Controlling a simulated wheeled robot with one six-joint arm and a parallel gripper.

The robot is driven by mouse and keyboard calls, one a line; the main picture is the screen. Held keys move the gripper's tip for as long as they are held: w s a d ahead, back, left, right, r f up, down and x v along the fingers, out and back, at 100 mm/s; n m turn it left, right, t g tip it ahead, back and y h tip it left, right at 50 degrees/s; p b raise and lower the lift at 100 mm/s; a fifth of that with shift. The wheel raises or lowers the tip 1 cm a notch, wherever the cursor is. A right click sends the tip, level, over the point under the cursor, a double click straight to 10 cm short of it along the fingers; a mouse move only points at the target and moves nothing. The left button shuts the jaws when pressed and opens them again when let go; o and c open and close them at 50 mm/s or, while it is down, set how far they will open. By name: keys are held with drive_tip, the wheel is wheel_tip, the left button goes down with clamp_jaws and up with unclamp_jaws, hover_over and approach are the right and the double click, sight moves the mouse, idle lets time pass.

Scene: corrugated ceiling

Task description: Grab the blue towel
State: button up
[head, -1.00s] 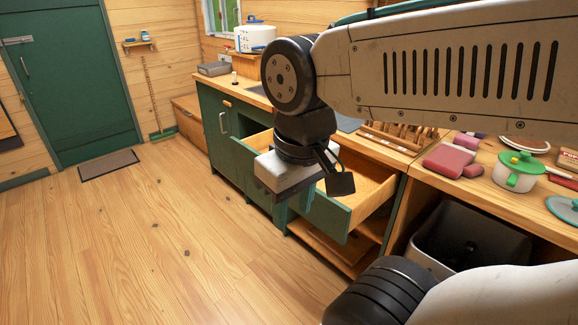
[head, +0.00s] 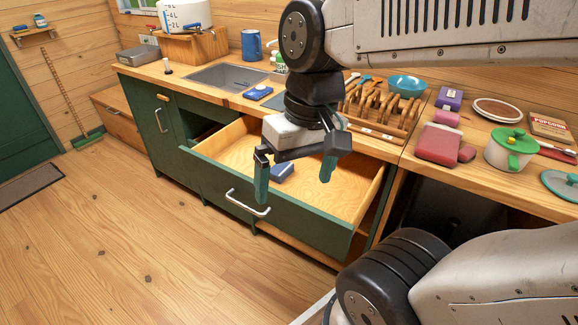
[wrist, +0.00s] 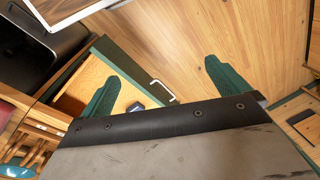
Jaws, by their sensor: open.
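A small folded blue cloth-like item (head: 282,173), which may be the blue towel, lies on the floor of the open drawer (head: 222,165). Another small blue item (head: 258,92) lies on the counter by the sink; I cannot tell surely which is the towel. My gripper (head: 295,178) is open and empty, pointing down above the drawer. In the head view the item in the drawer shows between its two green fingers. In the wrist view a dark blue item (wrist: 136,106) shows between the fingers, partly hidden by my gripper body.
The counter holds a sink (head: 228,77), a dish rack with wooden items (head: 375,110), a blue bowl (head: 407,86) and a blue mug (head: 251,45).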

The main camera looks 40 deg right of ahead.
drive_tip(key=w+a+f+m+y, duration=0.2)
drive_tip(key=w+f+m+y, duration=0.2)
drive_tip(key=w+m+y, duration=0.45)
drive_tip(key=m+t, duration=0.9)
drive_tip(key=m, duration=0.5)
hover_over(286, 169)
drive_tip(key=s+a, duration=0.5)
drive_tip(key=a, duration=0.5)
wheel_tip(286, 169, down, 14)
drive_tip(key=r, duration=0.1)
drive_tip(key=d+f+m+t+h, duration=0.1)
drive_tip(key=d+f+m, duration=0.1)
drive_tip(key=d+f, duration=0.2)
drive_tip(key=d+f+m+t+h, duration=0.1)
drive_tip(key=d+f+m+h, duration=0.1)
drive_tip(key=d+f+m, duration=0.1)
drive_tip(key=d+f+m+t+h, duration=0.1)
drive_tip(key=d+f+m+h, duration=0.1)
drive_tip(key=d+f+m, duration=0.1)
drive_tip(key=shift+w+d+f, duration=0.1)
drive_tip(key=shift+d+f, duration=0.7)
drive_tip(key=shift+f, duration=0.2)
drive_tip(key=shift+w+d+f+h, duration=0.1)
drive_tip(key=shift+w+f+h, duration=0.1)
drive_tip(key=shift+f+h, duration=0.1)
drive_tip(key=x, duration=0.7)
drive_tip(key=shift+w+a+r, duration=0.2)
drive_tip(key=shift+a+r, duration=0.05)
drive_tip(key=shift+r, duration=0.15)
